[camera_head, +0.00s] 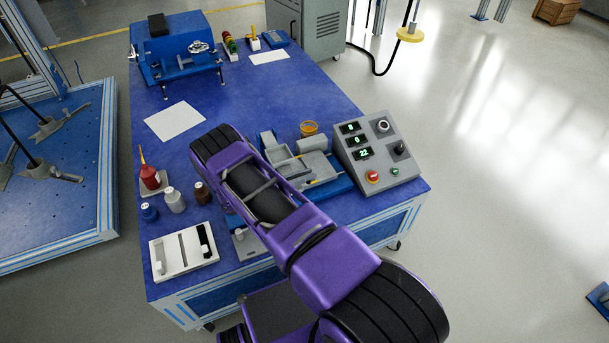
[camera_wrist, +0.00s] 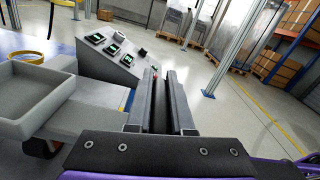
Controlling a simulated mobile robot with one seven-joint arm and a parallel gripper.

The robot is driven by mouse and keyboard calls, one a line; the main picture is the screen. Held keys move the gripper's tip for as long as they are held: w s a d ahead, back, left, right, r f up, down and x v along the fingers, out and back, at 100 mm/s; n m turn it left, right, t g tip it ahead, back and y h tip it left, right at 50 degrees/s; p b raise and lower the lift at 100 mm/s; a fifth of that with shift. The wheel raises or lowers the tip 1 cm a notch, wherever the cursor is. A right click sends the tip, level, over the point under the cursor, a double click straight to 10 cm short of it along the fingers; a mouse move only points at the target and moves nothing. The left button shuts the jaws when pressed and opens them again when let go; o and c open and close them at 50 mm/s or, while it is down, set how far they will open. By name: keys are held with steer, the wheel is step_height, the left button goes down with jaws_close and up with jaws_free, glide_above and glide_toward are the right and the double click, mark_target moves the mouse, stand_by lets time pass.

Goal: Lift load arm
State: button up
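A small test rig (camera_head: 318,168) with grey metal parts on a blue base stands on the blue table, left of the control box. My purple arm covers much of it in the head view, so I cannot tell which part is the load arm. In the wrist view, a grey tray-like part (camera_wrist: 38,98) lies close by, left of my gripper (camera_wrist: 162,72). The two grey fingers are a narrow gap apart, and I see nothing clearly held between them. My gripper is hidden behind my arm in the head view.
The control box (camera_head: 377,150) with lit displays stands at the table's right edge. Bottles (camera_head: 175,199), a white tray (camera_head: 184,252) and a paper sheet (camera_head: 174,121) lie on the left. A blue vise-like machine (camera_head: 178,55) stands at the far end. Bare table (camera_head: 290,100) lies between.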

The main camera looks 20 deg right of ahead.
jaws_close()
stand_by(0.9)
